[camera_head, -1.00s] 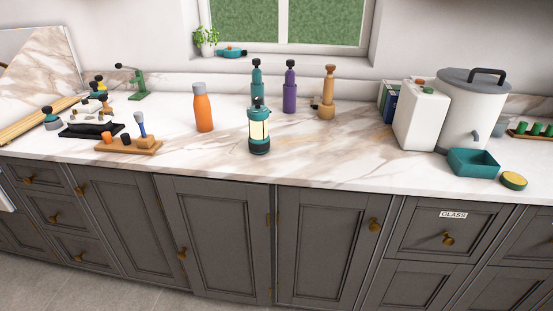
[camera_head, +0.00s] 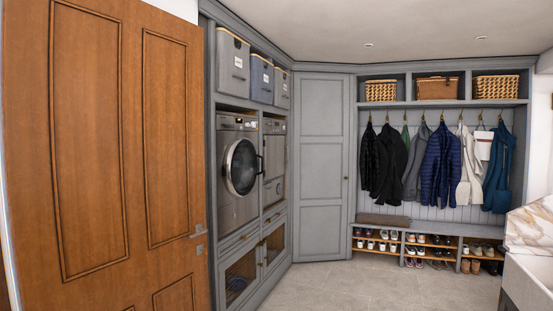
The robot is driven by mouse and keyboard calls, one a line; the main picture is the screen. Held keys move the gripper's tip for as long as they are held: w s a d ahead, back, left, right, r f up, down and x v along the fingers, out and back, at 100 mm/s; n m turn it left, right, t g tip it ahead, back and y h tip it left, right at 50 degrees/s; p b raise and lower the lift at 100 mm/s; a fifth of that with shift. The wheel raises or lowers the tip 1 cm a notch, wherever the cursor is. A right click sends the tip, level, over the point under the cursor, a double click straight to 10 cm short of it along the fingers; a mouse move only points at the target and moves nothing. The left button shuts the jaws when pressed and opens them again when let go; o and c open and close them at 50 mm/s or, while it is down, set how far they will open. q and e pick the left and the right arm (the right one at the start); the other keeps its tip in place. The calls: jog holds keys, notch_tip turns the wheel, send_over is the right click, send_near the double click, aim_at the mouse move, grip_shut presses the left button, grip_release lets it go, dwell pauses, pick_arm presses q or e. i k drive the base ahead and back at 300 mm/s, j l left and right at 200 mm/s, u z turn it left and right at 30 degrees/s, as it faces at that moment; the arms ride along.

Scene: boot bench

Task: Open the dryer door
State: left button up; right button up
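A stainless front-loading machine (camera_head: 238,172) with a round dark glass door (camera_head: 241,167) stands in the grey cabinet wall on the left. Its round door looks shut, with a dark handle at its right edge. A second steel appliance (camera_head: 274,165) stands just beyond it, seen at a steep angle. I cannot tell from here which of the two is the dryer. Neither of my grippers is in view.
A wooden door (camera_head: 105,160) fills the left foreground, beside the machines. Grey baskets (camera_head: 233,62) sit above them. Coats (camera_head: 440,165) hang over a shoe bench (camera_head: 430,232) at the back. A marble counter edge (camera_head: 530,225) is at right. The tiled floor (camera_head: 340,284) is clear.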

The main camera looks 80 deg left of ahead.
aim_at(273, 145)
jog(key=u, duration=2.75)
jog(key=i+z, duration=0.2)
jog(key=i, duration=6.7)
jog(key=l+z, duration=0.05)
jog(key=l, duration=0.05)
